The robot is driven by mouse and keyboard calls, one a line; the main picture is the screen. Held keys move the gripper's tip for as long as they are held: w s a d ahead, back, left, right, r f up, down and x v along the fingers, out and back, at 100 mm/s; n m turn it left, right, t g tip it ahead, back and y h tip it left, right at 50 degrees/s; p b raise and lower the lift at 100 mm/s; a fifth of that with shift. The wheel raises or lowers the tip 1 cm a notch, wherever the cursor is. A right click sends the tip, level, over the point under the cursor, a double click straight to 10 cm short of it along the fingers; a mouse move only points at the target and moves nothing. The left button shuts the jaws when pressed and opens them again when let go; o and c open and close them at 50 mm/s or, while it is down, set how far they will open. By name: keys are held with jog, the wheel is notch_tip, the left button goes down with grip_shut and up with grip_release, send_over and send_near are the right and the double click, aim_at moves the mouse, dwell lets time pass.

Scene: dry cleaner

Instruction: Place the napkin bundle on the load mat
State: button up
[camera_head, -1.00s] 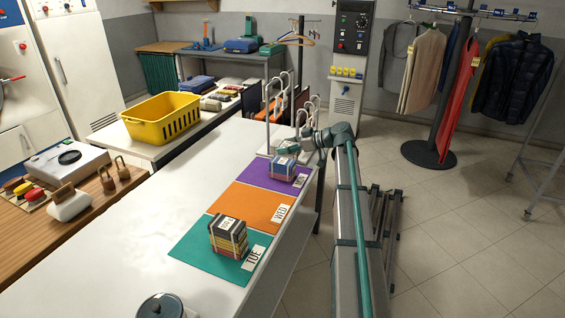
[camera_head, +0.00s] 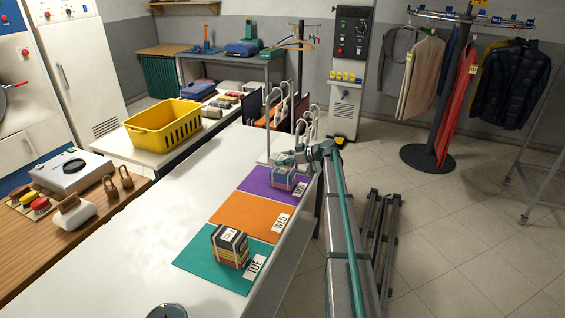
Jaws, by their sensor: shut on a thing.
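A small striped, strapped bundle (camera_head: 283,181) is at the purple mat (camera_head: 256,186) on the white counter. Its stripes look grey-blue and reddish. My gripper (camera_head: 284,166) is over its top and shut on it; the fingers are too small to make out. I cannot tell whether the bundle touches the mat or hangs just above it. A second bundle (camera_head: 230,248), dark on top with yellow and red layers, stands on the teal mat (camera_head: 198,256) marked TUE. The orange mat (camera_head: 245,214) marked WED lies bare between them. No mat shows a readable "load" label.
A white rack (camera_head: 268,135) with upright hooks stands just behind the purple mat, close to my gripper. A yellow basket (camera_head: 163,128) sits on a table further back left. The counter's left part (camera_head: 150,235) is mostly clear. A round dark-lidded object (camera_head: 167,311) is at the front edge.

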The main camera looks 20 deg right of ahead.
jog(key=shift+w+d+f+p, duration=0.2)
jog(key=shift+w+f+p, duration=0.45)
jog(key=shift+f, duration=0.25)
notch_tip(320, 180, down, 2)
jog(key=shift+f, duration=0.25)
jog(key=o, duration=1.2)
jog(key=shift+r+p, duration=0.1)
jog(key=shift+p, duration=0.75)
jog(key=b+v, duration=0.1)
jog(key=v, duration=0.2)
jog(key=b+v, duration=0.2)
jog(key=v, duration=0.1)
jog(key=b+v, duration=0.2)
jog(key=v, duration=0.1)
jog(key=shift+s+d, duration=0.3)
jog(key=shift+s, duration=0.05)
jog(key=shift+o, duration=0.4)
jog(key=shift+s+d+b, duration=0.3)
jog(key=shift+d, duration=0.05)
